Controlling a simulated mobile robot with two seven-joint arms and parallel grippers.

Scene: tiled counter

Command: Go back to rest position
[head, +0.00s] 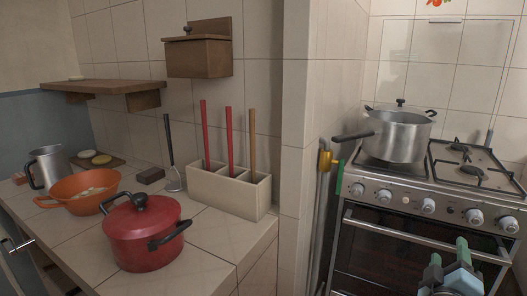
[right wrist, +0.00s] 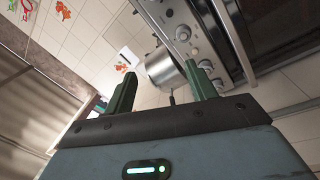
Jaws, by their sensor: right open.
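My right gripper (head: 447,268) is low at the right edge of the head view, in front of the oven door. The right wrist view shows its two green fingers (right wrist: 160,88) spread apart with nothing between them. The gripper touches nothing that I can see. My left gripper does not show in the head view.
The stove (head: 430,205) stands at the right with a steel pot (head: 396,138) on a burner. The tiled counter (head: 212,262) at the left bears a red pot (head: 143,235), an orange pan (head: 82,200), a metal mug (head: 50,165) and a utensil holder (head: 225,193).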

